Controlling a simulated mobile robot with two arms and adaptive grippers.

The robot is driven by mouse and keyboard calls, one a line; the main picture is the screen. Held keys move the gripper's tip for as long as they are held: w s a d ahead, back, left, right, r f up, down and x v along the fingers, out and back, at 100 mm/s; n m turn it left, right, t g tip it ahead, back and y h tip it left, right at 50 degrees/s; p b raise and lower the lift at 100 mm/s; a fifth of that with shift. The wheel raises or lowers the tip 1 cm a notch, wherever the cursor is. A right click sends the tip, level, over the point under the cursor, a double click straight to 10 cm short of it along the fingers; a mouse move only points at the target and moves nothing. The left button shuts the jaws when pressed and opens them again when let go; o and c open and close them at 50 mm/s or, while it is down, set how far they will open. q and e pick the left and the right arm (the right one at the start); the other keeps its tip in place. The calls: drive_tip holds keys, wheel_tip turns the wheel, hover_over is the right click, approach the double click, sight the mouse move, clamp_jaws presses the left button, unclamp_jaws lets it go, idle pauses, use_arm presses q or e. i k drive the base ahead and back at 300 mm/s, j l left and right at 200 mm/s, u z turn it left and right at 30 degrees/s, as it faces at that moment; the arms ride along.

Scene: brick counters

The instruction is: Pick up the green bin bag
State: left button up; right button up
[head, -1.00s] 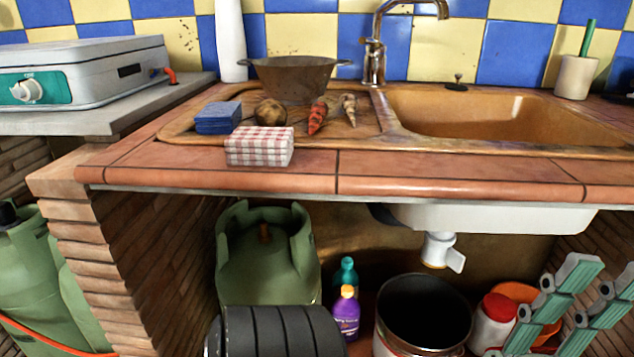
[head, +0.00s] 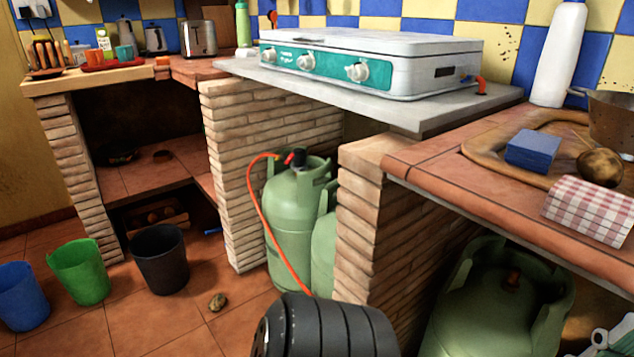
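A green bin (head: 80,271) stands upright on the tiled floor at the far left of the head view, between a blue bin (head: 22,297) and a black bin (head: 160,258). It looks like an open-topped bin or a bag shaped like one; I cannot tell which. No separate green bag shows. My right gripper (head: 612,341) shows only as a small part at the bottom right corner, far from the green bin, and its opening cannot be judged.
A small brown potato-like thing (head: 217,302) lies on the floor. Brick pillars (head: 365,225) hold up the counters. Green gas bottles (head: 290,225) with an orange hose stand below the stove (head: 370,62). The floor in front of the bins is mostly clear.

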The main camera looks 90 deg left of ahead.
sight(84, 274)
drive_tip(key=u, duration=4.5)
